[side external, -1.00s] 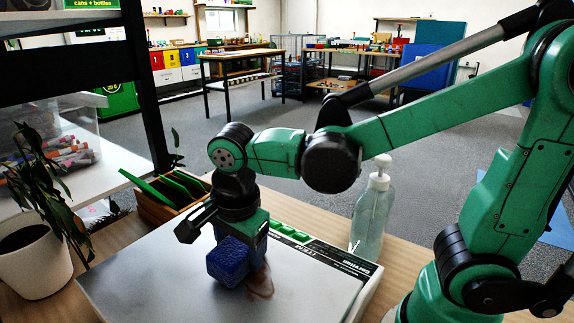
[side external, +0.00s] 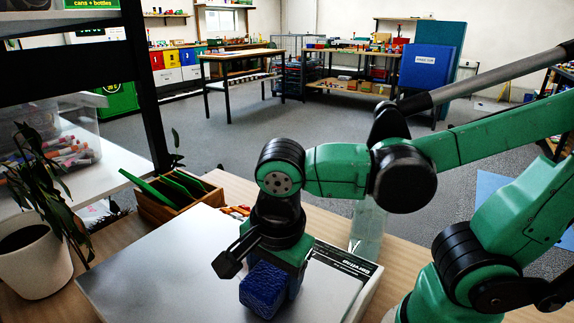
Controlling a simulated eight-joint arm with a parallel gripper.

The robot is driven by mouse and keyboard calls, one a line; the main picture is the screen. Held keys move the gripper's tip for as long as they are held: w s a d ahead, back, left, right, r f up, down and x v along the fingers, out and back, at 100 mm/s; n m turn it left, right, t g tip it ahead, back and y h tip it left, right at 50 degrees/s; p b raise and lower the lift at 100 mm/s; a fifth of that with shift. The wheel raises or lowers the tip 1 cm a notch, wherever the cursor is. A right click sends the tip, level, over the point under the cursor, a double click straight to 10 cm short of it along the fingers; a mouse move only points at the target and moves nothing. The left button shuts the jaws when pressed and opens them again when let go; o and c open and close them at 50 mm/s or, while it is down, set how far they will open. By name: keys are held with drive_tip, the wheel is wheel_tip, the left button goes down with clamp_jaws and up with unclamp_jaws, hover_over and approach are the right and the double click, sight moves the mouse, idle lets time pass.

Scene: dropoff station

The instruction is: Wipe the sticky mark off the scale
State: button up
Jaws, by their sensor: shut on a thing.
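The scale has a wide, flat grey metal plate (side external: 165,265) and a dark label strip (side external: 345,263) along its back right edge. My gripper (side external: 270,262) is shut on a blue sponge (side external: 262,292) and holds it low over the right front part of the plate. The sponge looks to be at the plate's surface, but I cannot tell how firmly it touches. The sticky mark does not show now; the sponge and gripper cover the area where it lay. The bare plate to the left looks clean.
A clear pump bottle (side external: 368,230) stands behind the scale, its top hidden by my arm. A wooden box (side external: 150,208) with green items sits at the back left. A potted plant (side external: 35,262) stands at the left. The plate's left side is clear.

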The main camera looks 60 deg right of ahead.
drive_tip(key=shift+w, duration=5.05)
drive_tip(key=shift+s, duration=5.5)
drive_tip(key=shift+r, duration=4)
drive_tip(key=shift+a+f+g, duration=0.5)
drive_tip(key=shift+f+g, duration=0.1)
drive_tip(key=shift+g, duration=0.2)
